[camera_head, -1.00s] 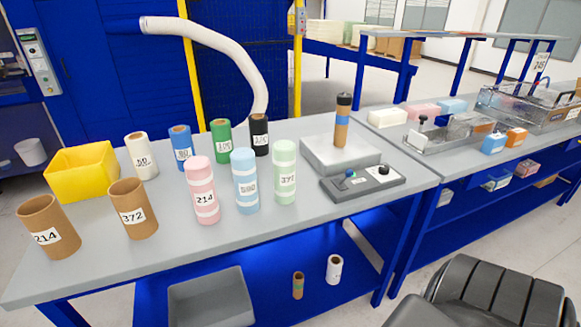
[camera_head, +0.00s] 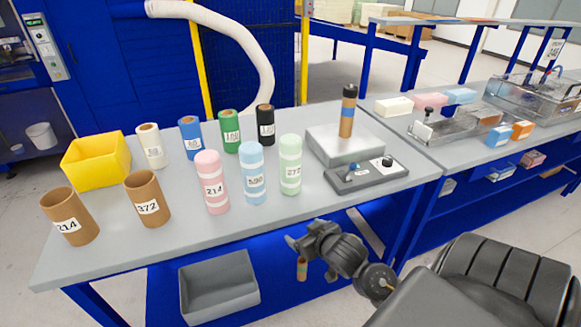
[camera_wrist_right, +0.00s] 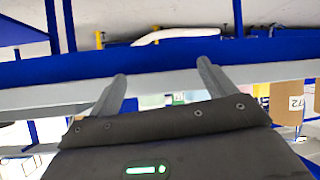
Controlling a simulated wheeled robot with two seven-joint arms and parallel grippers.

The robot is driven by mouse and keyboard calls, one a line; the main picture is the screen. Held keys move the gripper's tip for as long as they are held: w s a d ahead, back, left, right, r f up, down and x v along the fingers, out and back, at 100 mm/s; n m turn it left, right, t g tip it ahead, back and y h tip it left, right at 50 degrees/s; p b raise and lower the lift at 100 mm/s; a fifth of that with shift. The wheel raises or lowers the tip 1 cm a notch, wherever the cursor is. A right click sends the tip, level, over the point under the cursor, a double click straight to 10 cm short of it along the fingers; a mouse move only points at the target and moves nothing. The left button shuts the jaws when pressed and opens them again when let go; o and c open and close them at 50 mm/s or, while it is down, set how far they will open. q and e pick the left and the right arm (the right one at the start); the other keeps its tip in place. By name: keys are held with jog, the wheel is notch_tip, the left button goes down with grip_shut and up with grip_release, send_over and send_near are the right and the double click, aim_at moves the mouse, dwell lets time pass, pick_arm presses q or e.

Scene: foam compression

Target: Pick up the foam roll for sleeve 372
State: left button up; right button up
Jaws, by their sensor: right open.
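The pale green foam roll (camera_head: 290,166) stands upright on the bench, right of the blue foam roll (camera_head: 252,175) and the pink foam roll (camera_head: 211,183). Its label is small and hard to read. The brown cardboard sleeve (camera_head: 148,199) marked 372 stands at the left, beside the sleeve marked 214 (camera_head: 69,217). A brown sleeve with a partial 72 shows at the right of the right wrist view (camera_wrist_right: 288,100). My right gripper (camera_head: 292,243) is empty, in front of the bench edge, below the green roll. Its fingers are spread (camera_wrist_right: 162,76). My left gripper is out of view.
A yellow bin (camera_head: 95,168) and several rolls, including a black one (camera_head: 266,128), stand behind. A grey bin (camera_head: 220,287) sits below.

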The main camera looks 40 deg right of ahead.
notch_tip(320, 180, up, 6)
jog(key=t, duration=0.1)
jog(key=m+t, duration=0.1)
jog(key=t, duration=0.4)
send_near(297, 148)
jog(key=shift+h, duration=0.4)
jog(key=w, duration=0.4)
jog(key=shift+d+f, duration=0.35)
jog(key=shift+r, duration=0.15)
jog(key=w, duration=0.3)
jog(key=w+p, duration=0.1)
jog(key=w, duration=0.1)
jog(key=shift+w+d, duration=0.35)
jog(key=shift+d, duration=0.05)
jog(key=shift+w, duration=0.15)
jog(key=w, duration=0.1)
jog(key=w+p, duration=0.1)
jog(key=w, duration=0.1)
jog(key=w+p, duration=0.1)
jog(key=shift+w+d, duration=0.3)
jog(key=shift+w, duration=0.1)
jog(key=c, duration=1.3)
